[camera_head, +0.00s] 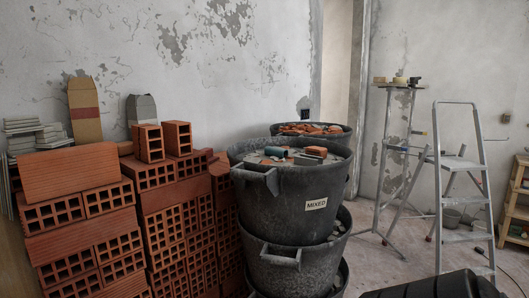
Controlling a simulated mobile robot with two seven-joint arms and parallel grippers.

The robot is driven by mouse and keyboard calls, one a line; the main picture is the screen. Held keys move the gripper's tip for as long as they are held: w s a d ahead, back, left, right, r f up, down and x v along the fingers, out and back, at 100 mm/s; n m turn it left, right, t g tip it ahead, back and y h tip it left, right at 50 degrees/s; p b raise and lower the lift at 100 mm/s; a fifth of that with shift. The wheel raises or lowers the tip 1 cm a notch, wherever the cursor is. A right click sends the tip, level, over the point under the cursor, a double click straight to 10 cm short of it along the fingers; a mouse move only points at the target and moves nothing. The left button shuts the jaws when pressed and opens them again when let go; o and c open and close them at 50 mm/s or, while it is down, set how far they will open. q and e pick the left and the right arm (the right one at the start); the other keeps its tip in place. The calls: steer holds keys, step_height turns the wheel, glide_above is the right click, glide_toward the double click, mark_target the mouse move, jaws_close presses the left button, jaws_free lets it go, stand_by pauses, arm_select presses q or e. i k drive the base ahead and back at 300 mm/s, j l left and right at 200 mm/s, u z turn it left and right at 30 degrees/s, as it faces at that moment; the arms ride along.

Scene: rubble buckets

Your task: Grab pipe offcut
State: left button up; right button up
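A short teal piece (275,151), which looks like the pipe offcut, lies on the rubble at the top of the black bucket labelled MIXED (290,205). An orange brick piece (315,151) lies to its right in the same bucket. The teal piece is small in the view, so its ends and any hollow cannot be made out. Neither of my grippers is in view.
The MIXED bucket stands on another black bucket (300,262); a third bucket of orange rubble (312,127) is behind. Stacked hollow bricks (75,215) crowd the left. A stepladder (463,165) stands right, with some open floor (395,255) between.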

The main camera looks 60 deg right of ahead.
mark_target(269, 150)
steer(key=k+l+u, duration=0.1)
steer(key=l, duration=0.2)
steer(key=k+l+u, duration=0.15)
steer(key=l+u, duration=0.1)
steer(key=l, duration=0.3)
steer(key=k+l, duration=0.2)
steer(key=l, duration=0.2)
steer(key=k+l+u, duration=0.15)
steer(key=l, duration=0.3)
steer(key=k+l, duration=0.3)
steer(key=k+l+u, duration=0.1)
steer(key=k+l, duration=0.15)
steer(key=l, duration=0.25)
